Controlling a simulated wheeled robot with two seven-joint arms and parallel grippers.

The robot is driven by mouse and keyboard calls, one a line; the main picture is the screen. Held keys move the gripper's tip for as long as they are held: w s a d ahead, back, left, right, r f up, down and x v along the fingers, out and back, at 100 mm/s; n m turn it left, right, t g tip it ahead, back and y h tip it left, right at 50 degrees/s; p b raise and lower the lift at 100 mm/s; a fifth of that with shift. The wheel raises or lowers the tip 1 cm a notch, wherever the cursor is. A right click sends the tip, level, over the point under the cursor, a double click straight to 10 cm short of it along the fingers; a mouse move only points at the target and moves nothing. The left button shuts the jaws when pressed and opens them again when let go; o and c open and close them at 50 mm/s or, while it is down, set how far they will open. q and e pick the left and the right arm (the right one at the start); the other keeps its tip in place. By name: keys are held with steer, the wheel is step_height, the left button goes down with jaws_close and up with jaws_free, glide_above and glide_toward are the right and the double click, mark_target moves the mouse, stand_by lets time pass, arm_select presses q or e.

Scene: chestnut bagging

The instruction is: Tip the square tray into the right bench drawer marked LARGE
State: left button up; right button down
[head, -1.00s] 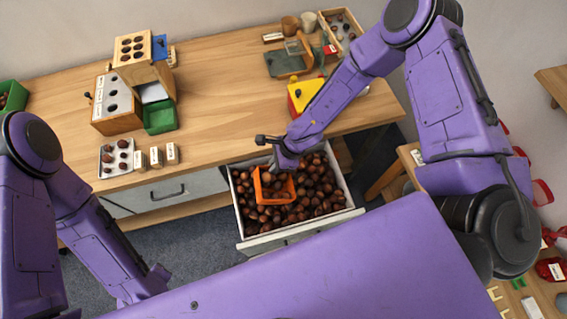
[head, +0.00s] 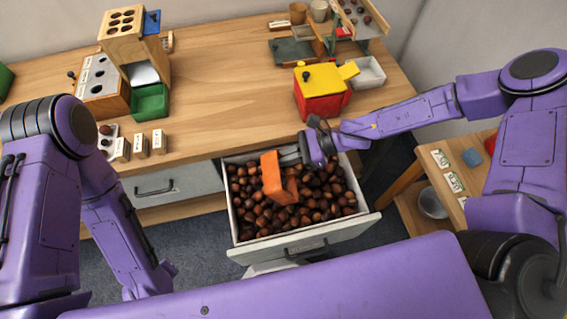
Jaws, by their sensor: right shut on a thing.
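The right bench drawer (head: 236,238) is pulled open and holds many brown chestnuts. The orange square tray (head: 272,176) is over the drawer, tilted steeply on its side above the chestnuts. My right gripper (head: 290,156) is shut on the tray's upper edge at the drawer's back. Whether any chestnuts are still inside the tray is hidden. My left arm hangs at the left; its gripper is not clearly in view. The LARGE mark cannot be read here.
The left drawer (head: 165,192) is shut. A red and yellow box (head: 322,92) stands on the bench behind my right arm. A wooden sorter with a green bin (head: 150,103) stands at the left. A side table (head: 450,165) is at the right.

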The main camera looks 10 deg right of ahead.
steer(key=d+y+b, duration=0.1)
steer(key=y+b, duration=0.1)
steer(key=b, duration=0.3)
steer(key=d+y+b, duration=0.1)
steer(key=y+b, duration=0.2)
steer(key=b, duration=0.3)
steer(key=d+y+b, duration=0.1)
steer(key=y+b, duration=0.2)
steer(key=b, duration=0.2)
steer(key=shift+s+d+f+t, duration=0.15)
steer(key=shift+d+f+t, duration=0.05)
steer(key=shift+d+t, duration=0.1)
steer(key=shift+r, duration=0.1)
stand_by(0.5)
